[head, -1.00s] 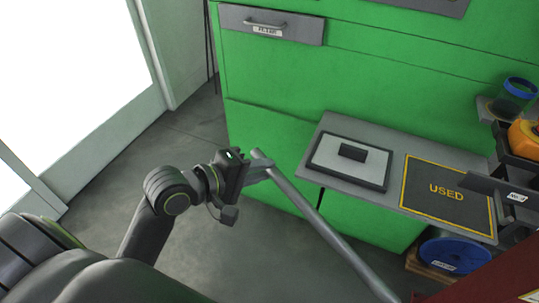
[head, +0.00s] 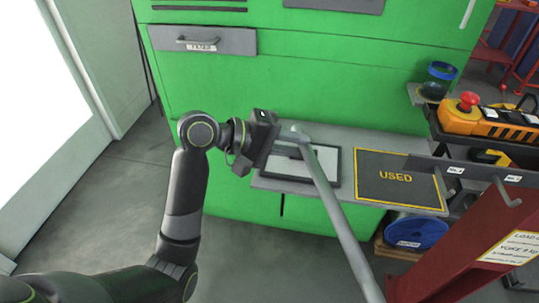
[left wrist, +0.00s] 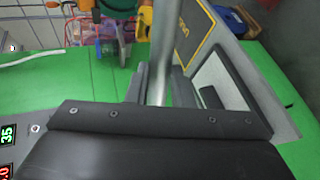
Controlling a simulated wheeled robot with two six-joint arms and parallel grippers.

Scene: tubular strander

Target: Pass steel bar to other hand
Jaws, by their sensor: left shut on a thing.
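The steel bar (head: 335,212) is a long grey rod. In the head view it slants from my left gripper (head: 287,141) down to the lower right and leaves the bottom of the picture. My left gripper is shut on the bar near its upper end, in front of the shelf on the green machine. In the left wrist view the bar (left wrist: 161,50) runs up and away between the dark fingers (left wrist: 157,90). My right gripper is not in either view.
A grey shelf (head: 345,137) on the green machine (head: 300,70) holds a framed pad (head: 322,165) and a dark "USED" mat (head: 398,180). An orange control box (head: 480,120) and a red post (head: 455,245) stand at the right. Floor at left is clear.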

